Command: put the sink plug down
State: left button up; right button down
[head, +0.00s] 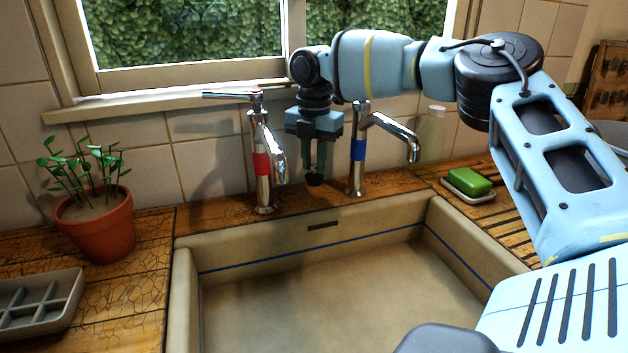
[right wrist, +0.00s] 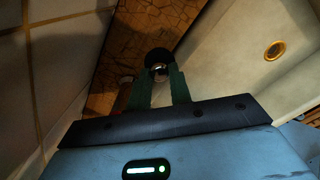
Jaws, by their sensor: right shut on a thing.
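The black sink plug (head: 314,180) is between the fingertips of my right gripper (head: 317,168), behind the sink's back edge and between the two taps. In the right wrist view the plug (right wrist: 158,58) shows as a dark disc with a shiny metal top, and the green fingers of my right gripper (right wrist: 160,76) are shut on it. The wooden counter shows behind it; I cannot tell whether the plug touches the wood. My left gripper is in neither view.
The red-banded tap (head: 262,165) stands left of the gripper, the blue-banded tap (head: 358,150) right. The empty sink (head: 330,290) lies in front, its brass drain (right wrist: 275,50) in the wrist view. A potted plant (head: 97,225), grey tray (head: 38,305) and green soap (head: 466,182) stand around.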

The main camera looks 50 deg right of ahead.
aim_at(314, 171)
notch_tip(314, 171, down, 5)
jog(key=shift+f, duration=0.15)
jog(key=shift+f, duration=0.15)
jog(key=c, duration=1.3)
grip_release()
notch_tip(314, 171, up, 12)
jog(key=shift+r, duration=0.2)
